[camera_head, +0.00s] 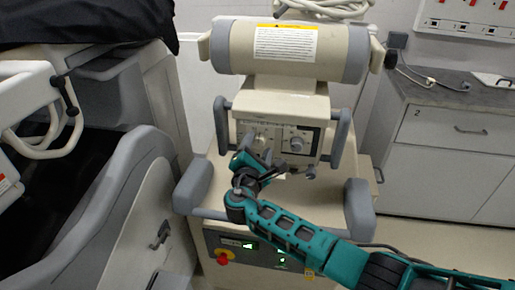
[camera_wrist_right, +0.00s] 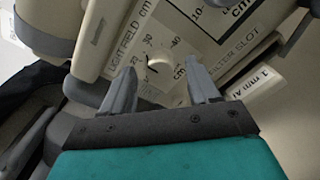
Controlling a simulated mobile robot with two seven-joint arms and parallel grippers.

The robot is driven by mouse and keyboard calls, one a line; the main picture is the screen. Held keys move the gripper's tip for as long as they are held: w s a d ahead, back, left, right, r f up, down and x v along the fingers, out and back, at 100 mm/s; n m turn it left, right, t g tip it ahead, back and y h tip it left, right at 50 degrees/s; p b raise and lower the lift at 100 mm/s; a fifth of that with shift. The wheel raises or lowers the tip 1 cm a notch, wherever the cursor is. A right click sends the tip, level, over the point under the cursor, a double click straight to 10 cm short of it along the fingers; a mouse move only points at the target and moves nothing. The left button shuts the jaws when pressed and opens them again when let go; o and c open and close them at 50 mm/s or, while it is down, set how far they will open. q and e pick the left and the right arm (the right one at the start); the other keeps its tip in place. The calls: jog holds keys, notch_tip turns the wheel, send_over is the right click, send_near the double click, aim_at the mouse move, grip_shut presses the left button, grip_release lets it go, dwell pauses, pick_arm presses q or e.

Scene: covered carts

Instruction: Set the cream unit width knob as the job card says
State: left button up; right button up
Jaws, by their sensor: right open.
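The cream unit (camera_head: 241,108) stands in the middle of the head view, with a control panel carrying two dials. In the right wrist view a round pale knob (camera_wrist_right: 159,63) sits on a dial marked "LIGHT FIELD cm", with small numbers around it. A dark mark shows on the knob's lower left; its exact reading cannot be told. My right gripper (camera_head: 265,158) is close to the panel's left dial. In the wrist view its open fingers (camera_wrist_right: 158,76) stand on either side of the knob, apart from it. The left gripper is out of view.
A yellow-topped label (camera_head: 285,43) with unreadable text is on the unit's cylinder. A second dial (camera_head: 297,143) sits right of the gripper. Grey handles (camera_head: 341,137) flank the panel. A covered cart (camera_head: 110,200) stands at left, a grey-topped cabinet (camera_head: 455,150) at right.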

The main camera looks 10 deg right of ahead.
jog(key=shift+c, duration=0.3)
jog(key=c, duration=1)
jog(key=shift+f+m+b, duration=0.25)
jog(key=shift+m+b, duration=0.55)
jog(key=shift+b, duration=0.25)
jog(key=m+b, duration=0.2)
jog(key=shift+m+b, duration=0.3)
jog(key=shift+r+m+b, duration=0.1)
jog(key=shift+m+b, duration=0.5)
jog(key=shift+r+m, duration=0.1)
jog(key=shift+m, duration=0.2)
